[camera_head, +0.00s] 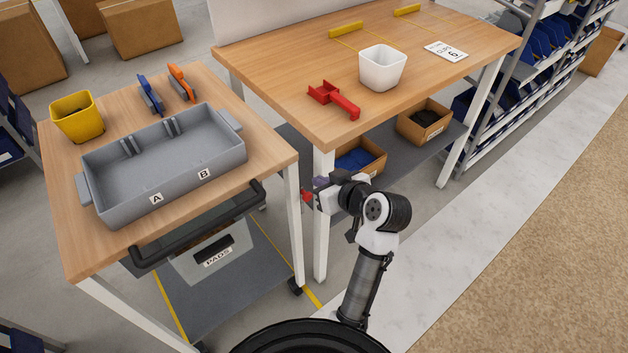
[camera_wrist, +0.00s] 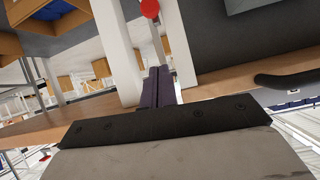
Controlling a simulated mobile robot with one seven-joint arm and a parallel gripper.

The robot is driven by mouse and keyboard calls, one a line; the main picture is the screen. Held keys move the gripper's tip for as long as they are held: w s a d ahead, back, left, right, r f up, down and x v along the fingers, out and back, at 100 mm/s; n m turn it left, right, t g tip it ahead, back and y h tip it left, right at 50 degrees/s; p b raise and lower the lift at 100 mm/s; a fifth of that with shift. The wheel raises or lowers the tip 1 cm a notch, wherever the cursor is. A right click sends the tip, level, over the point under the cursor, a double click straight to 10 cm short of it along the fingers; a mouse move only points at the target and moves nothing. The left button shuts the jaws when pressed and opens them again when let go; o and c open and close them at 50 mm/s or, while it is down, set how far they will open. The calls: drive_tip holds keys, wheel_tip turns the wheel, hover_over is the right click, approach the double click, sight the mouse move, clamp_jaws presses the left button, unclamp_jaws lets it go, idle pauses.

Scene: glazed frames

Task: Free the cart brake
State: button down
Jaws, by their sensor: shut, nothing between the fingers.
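The cart (camera_head: 270,150) stands at the left with a wooden top, white legs and a black push handle (camera_head: 190,228). A red knob shows at the top of the wrist view (camera_wrist: 150,8), on a thin light stem between white posts; I take it for the brake lever's end. In the head view a small red part (camera_head: 306,196) shows by the cart's right leg, just left of my gripper (camera_head: 321,184). My gripper's purple fingers (camera_wrist: 158,86) are shut and empty, pointing toward the knob. I cannot tell if they touch it.
A grey tray (camera_head: 115,217) marked A and B, a yellow bin (camera_head: 78,117) and blue and orange clamps lie on the cart. A PADS box (camera_head: 215,258) sits below. The workbench (camera_head: 430,75) at right holds a white bin (camera_head: 383,67) and a red tool (camera_head: 333,98). Its leg stands close to my gripper.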

sight(302, 186)
drive_tip(key=p+x, duration=0.1)
drive_tip(key=x, duration=0.7)
drive_tip(key=shift+w+a+f, duration=0.15)
drive_tip(key=shift+w+a, duration=0.1)
drive_tip(key=shift+s+d+f+p, duration=0.5)
drive_tip(key=shift+s+f, duration=0.3)
drive_tip(key=shift+f, duration=0.1)
drive_tip(key=shift+s+d+f, duration=0.25)
drive_tip(key=shift+s+f, duration=0.25)
drive_tip(key=shift+f+b, duration=0.15)
drive_tip(key=shift+b, duration=0.15)
drive_tip(key=shift+s+d+f+t+b, duration=0.1)
drive_tip(key=shift+s+d+t+b, duration=0.2)
drive_tip(key=shift+b, duration=0.45)
